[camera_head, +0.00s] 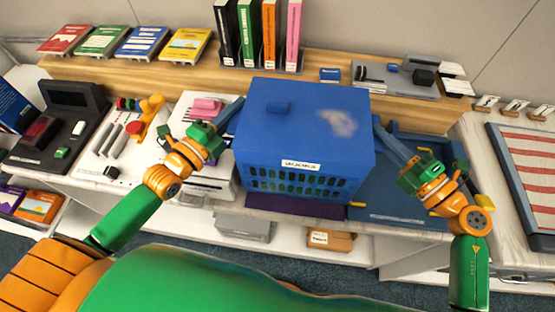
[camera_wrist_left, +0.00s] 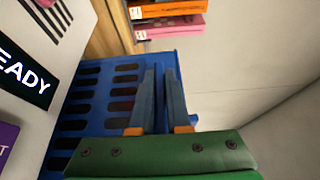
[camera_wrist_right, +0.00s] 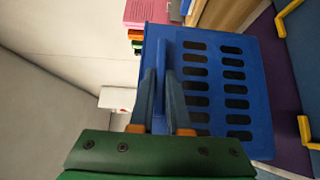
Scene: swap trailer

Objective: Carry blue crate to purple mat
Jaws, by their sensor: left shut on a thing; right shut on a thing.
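The blue crate (camera_head: 300,165) has a slotted front, a white label and a lid with a small knob. It is upright in the middle of the head view. My left gripper (camera_head: 235,108) is shut on its left side, and the fingers pinch a thin blue edge in the left wrist view (camera_wrist_left: 158,85). My right gripper (camera_head: 382,128) is shut on its right side, likewise in the right wrist view (camera_wrist_right: 161,85). The purple mat (camera_head: 295,207) shows below the crate's front edge; the crate hides the rest. I cannot tell whether the crate touches it.
A blue tray (camera_head: 400,206) with yellow corner pieces lies to the right of the crate. A wooden shelf (camera_head: 330,69) with upright binders (camera_head: 268,35) runs behind. White items and a black device (camera_head: 65,125) fill the counter to the left. A striped panel (camera_head: 530,165) lies far right.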

